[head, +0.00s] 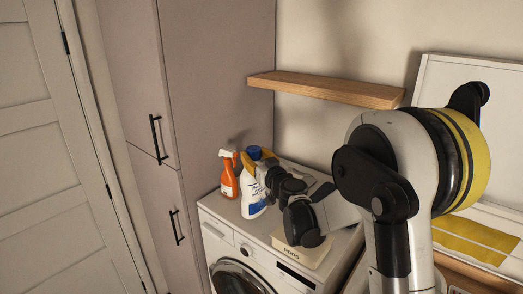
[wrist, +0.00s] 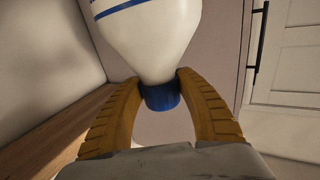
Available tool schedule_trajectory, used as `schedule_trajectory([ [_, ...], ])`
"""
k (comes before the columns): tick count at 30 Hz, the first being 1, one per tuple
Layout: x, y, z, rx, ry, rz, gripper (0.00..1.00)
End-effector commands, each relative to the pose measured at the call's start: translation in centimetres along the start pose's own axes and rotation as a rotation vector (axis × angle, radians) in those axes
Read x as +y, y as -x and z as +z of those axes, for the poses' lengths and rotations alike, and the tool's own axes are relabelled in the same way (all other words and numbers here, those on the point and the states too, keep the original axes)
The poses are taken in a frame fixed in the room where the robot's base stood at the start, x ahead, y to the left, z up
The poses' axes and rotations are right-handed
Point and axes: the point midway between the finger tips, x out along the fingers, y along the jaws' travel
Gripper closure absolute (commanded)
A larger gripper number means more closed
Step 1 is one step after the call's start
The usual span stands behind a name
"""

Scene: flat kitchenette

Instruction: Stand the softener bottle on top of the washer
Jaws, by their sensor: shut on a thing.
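The softener bottle (head: 253,193) is white with a blue label and a blue cap, and it looks upright in the head view. It is over the front left part of the washer top; I cannot tell whether its base touches. My gripper (head: 258,158) reaches it from the right, with its yellow fingers shut around the neck just by the cap. In the wrist view my gripper (wrist: 160,82) has one finger on each side of the bottle's neck, and the white bottle body (wrist: 150,35) fills the upper middle. The washer (head: 233,244) is white with a round door.
An orange spray bottle (head: 229,178) stands close to the left of the softener bottle. A pale book-like object (head: 305,252) lies on the washer top under my arm. A wooden shelf (head: 325,88) is on the wall above. A tall cabinet (head: 225,90) borders the washer's left.

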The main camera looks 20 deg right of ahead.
Motion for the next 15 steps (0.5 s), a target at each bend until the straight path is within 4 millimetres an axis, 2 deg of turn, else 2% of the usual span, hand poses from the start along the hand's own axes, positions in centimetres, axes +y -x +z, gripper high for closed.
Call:
schedule_trajectory([
  [7,0.0,0.0,3.1,0.0,0.0,0.0,0.99],
  [15,0.0,0.0,3.8,0.0,-0.001,0.0,0.99],
])
